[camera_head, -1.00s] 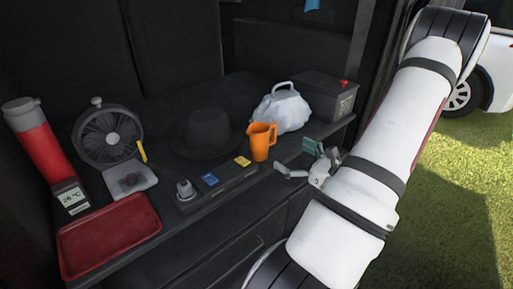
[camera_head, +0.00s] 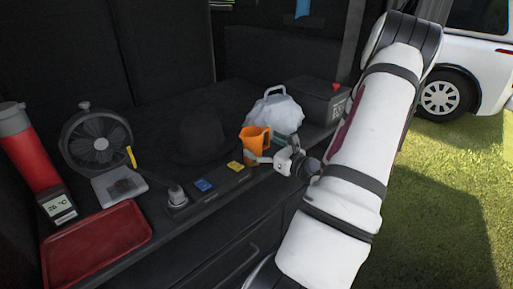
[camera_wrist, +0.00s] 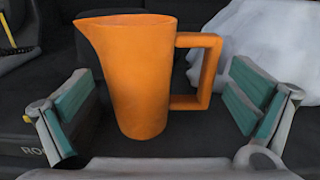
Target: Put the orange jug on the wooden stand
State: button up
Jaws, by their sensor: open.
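The orange jug (camera_head: 254,139) stands upright on the dark shelf, beside the white bag; its handle side faces right in the wrist view (camera_wrist: 143,75). My gripper (camera_head: 267,154) is right at the jug in the head view, partly covering its lower part. In the wrist view my gripper (camera_wrist: 163,104) is open, with one teal-padded finger on each side of the jug. Gaps show between both fingers and the jug, so it is not gripped. I see no wooden stand in either view.
A white bag (camera_head: 275,112) and a dark box (camera_head: 318,101) stand behind the jug. A black hat (camera_head: 202,140) lies to its left. A dark strip with blue and yellow pieces (camera_head: 214,192) lies along the front. A red tray (camera_head: 97,243), fan (camera_head: 97,140) and red flask (camera_head: 28,150) are further left.

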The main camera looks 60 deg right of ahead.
jog(key=shift+x, duration=1.2)
jog(key=c, duration=1.1)
jog(key=shift+r, duration=0.1)
